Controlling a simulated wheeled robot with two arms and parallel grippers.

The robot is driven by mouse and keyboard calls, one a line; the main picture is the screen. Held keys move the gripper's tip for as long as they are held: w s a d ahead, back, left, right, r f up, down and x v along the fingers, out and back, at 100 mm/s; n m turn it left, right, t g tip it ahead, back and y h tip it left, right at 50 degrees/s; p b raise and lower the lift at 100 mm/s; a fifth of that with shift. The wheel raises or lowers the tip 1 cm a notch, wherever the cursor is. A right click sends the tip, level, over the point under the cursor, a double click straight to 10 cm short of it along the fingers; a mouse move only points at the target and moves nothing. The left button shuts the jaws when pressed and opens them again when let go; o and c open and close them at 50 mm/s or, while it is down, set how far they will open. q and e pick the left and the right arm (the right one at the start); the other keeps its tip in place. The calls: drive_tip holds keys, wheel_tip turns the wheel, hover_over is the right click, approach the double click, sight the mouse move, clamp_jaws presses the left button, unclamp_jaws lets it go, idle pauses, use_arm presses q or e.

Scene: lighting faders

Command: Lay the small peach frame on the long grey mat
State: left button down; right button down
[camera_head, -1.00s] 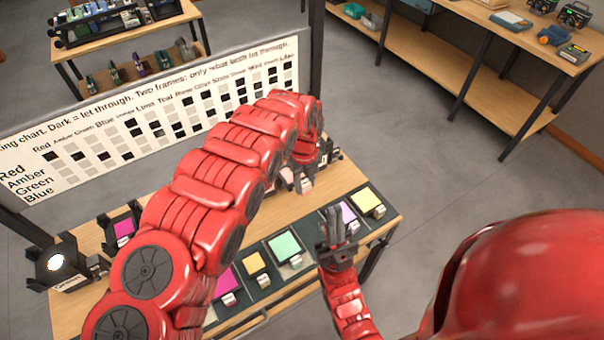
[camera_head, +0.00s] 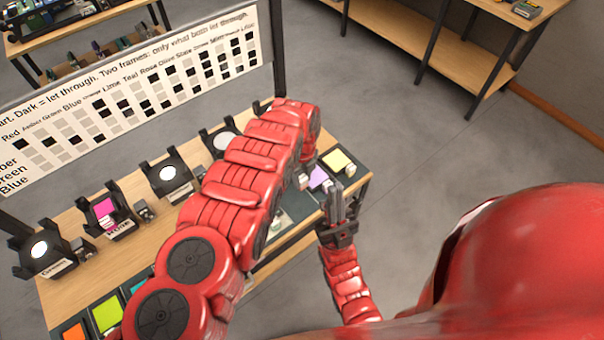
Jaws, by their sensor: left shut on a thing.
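My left gripper (camera_head: 304,168) is mostly hidden behind my large red forearm, over the right part of the table. It is shut on the small peach frame, of which I make out only a pale tab (camera_head: 302,181) below the wrist. The long grey mat (camera_head: 362,171) runs along the table's near edge and carries several coloured frames. The held frame is close to the mat beside the lilac frame (camera_head: 318,177); I cannot tell whether it touches. My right gripper (camera_head: 336,190) points up in front of the mat, its fingers close together.
A yellow frame (camera_head: 338,160) lies at the mat's right end, orange (camera_head: 75,331) and lime (camera_head: 107,313) frames at its left. Lamps (camera_head: 167,174) stand along the back, one with a magenta frame (camera_head: 104,211). A chart (camera_head: 130,100) stands behind. Floor is clear to the right.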

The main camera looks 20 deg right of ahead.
use_arm(q)
wheel_tip(320, 180, down, 9)
drive_tip(key=b, duration=0.7)
drive_tip(key=shift+w, duration=0.1)
drive_tip(key=shift+f+b, duration=1.15)
drive_tip(key=shift+f, duration=0.15)
drive_tip(key=shift+f+b, duration=0.2)
drive_tip(key=shift+b, duration=0.1)
drive_tip(key=shift+f+b, duration=0.3)
drive_tip(key=shift+f, duration=0.05)
drive_tip(key=shift+f+b, duration=0.85)
drive_tip(key=shift+c, duration=2.1)
unclamp_jaws()
drive_tip(key=shift+r, duration=0.1)
